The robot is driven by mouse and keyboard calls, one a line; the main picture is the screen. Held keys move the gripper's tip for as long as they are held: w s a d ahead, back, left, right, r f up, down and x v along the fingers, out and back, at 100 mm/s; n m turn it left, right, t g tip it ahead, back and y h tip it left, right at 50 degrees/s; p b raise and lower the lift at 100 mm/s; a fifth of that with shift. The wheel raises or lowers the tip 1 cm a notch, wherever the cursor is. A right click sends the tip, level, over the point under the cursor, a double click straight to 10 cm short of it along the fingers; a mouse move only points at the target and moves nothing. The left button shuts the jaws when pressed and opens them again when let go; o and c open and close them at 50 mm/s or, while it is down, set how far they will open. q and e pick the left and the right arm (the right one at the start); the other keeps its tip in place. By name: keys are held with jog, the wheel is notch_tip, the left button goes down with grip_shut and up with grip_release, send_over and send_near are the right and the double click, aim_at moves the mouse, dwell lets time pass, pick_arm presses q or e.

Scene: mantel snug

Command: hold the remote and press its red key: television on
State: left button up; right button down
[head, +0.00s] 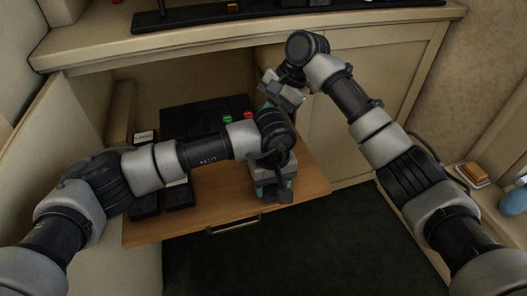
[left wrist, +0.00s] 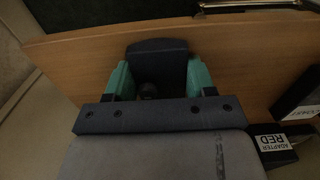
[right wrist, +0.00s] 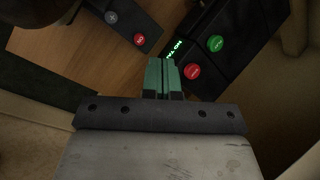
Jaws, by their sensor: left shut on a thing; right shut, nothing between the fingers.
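The remote (right wrist: 120,22) is a dark bar with a red key (right wrist: 139,39) and a grey plus key, at the upper left of the right wrist view. My left gripper (left wrist: 157,70) is shut on the remote, whose dark end shows between its green fingers. In the head view the left gripper (head: 275,188) is above the front of the wooden board. My right gripper (right wrist: 165,68) is shut and empty. Its tips are apart from the red key in the picture. In the head view the arm's wrist hides much of the remote.
A black unit (right wrist: 230,50) has a green button, a red button and lit green lettering that seems to read "TV ON". Labelled black blocks, one marked "ADAPTER RED" (left wrist: 275,140), lie on the wooden board (head: 225,215). Cabinet walls flank the board. Dark carpet lies in front.

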jog(key=n+y, duration=0.1)
jog(key=n, duration=0.3)
jog(key=a+r+n+t+y, duration=0.1)
jog(key=n, duration=0.4)
jog(key=r+n+t+y, duration=0.1)
jog(key=n, duration=0.4)
jog(key=shift+s+a+r+y, duration=0.15)
jog(key=shift+s+y, duration=0.2)
jog(key=shift+y, duration=0.05)
jog(key=shift+f, duration=4.4)
jog(key=shift+f, duration=0.15)
jog(key=shift+f, duration=0.25)
